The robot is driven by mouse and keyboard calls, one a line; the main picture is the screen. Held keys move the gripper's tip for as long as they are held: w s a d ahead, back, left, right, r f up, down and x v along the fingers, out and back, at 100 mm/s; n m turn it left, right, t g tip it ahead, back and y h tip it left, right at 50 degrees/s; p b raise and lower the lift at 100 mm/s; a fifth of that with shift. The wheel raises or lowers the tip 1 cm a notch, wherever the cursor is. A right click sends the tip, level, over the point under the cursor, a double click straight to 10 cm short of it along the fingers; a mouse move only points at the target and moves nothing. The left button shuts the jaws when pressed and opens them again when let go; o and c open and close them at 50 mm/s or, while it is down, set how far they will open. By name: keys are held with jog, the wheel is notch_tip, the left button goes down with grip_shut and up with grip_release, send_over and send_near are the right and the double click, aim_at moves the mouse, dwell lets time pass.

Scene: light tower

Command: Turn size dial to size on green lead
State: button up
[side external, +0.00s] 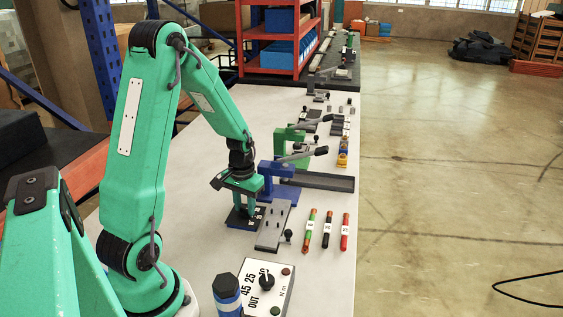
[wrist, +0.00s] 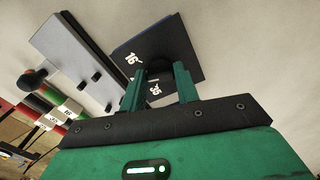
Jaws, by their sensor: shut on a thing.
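The size dial is a dark knob (wrist: 158,68) on a dark blue plate (wrist: 187,45) with white numbers; "16" and what looks like "35" show in the wrist view. In the side view the plate (side external: 236,221) lies under my gripper (side external: 243,206). My gripper's green fingers (wrist: 158,88) are shut on the knob, one on each side. The fingers hide part of the knob and other markings. The green lead (side external: 310,226), with copper-coloured ends and a white label, lies on the table to the right; its label is too small to read surely.
A black lead (side external: 328,229) and a red lead (side external: 345,232) lie beside the green one. A grey plate with pegs (side external: 273,226) sits right of the dial. A blue press (side external: 275,180) stands behind.

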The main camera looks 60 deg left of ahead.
aim_at(245, 208)
jog(key=m, duration=0.6)
jog(key=shift+a+m, duration=0.1)
jog(key=shift+m, duration=0.3)
jog(key=o, duration=1)
jog(key=shift+r, duration=0.15)
jog(key=shift+r, duration=3.8)
